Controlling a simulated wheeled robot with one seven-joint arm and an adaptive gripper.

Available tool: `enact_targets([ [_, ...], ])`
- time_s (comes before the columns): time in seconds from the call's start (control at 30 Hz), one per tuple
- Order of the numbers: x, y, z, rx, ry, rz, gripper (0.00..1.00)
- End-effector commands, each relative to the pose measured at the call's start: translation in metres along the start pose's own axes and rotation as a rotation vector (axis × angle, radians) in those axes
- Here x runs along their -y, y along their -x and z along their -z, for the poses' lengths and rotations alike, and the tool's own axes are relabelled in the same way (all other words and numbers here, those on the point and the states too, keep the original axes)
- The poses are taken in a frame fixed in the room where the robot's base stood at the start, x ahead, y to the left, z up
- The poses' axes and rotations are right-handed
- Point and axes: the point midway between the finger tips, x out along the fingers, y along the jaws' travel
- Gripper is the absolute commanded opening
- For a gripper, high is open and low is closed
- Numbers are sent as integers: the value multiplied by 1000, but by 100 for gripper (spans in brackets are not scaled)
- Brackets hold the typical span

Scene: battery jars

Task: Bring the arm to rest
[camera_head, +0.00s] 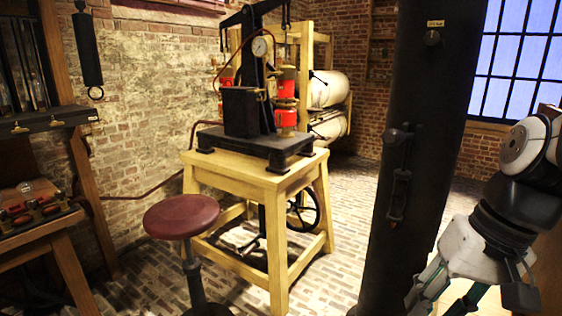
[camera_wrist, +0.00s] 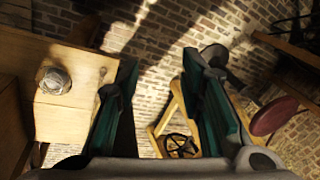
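My arm (camera_head: 490,225) is bent at the lower right of the head view, beside the dark column. My gripper points downward there and is partly cut off by the bottom edge. In the wrist view, my gripper (camera_wrist: 158,72) has its two green-lined fingers spread wide apart. No battery jar can be made out for certain in either view.
A wooden stand (camera_head: 262,178) bears a black press with a gauge. A red stool (camera_head: 181,216) stands before it, and a workbench (camera_head: 38,226) is at the left. A wooden top (camera_wrist: 75,118) with a round object (camera_wrist: 55,81) lies left of my fingers. Brick floor (camera_head: 345,205) is open at centre right.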

Motion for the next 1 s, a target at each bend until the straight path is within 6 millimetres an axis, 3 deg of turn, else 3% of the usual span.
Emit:
enact_targets([
  [0.1, 11, 11, -40, -12, 76, -40, 35],
  [0.2, 14, 15, -66, -19, 120, -77, 35],
  [0.6, 3, 18, -131, -60, 214, -207, 35],
  [1.0, 19, 88, -122, -159, 221, -196, 35],
])
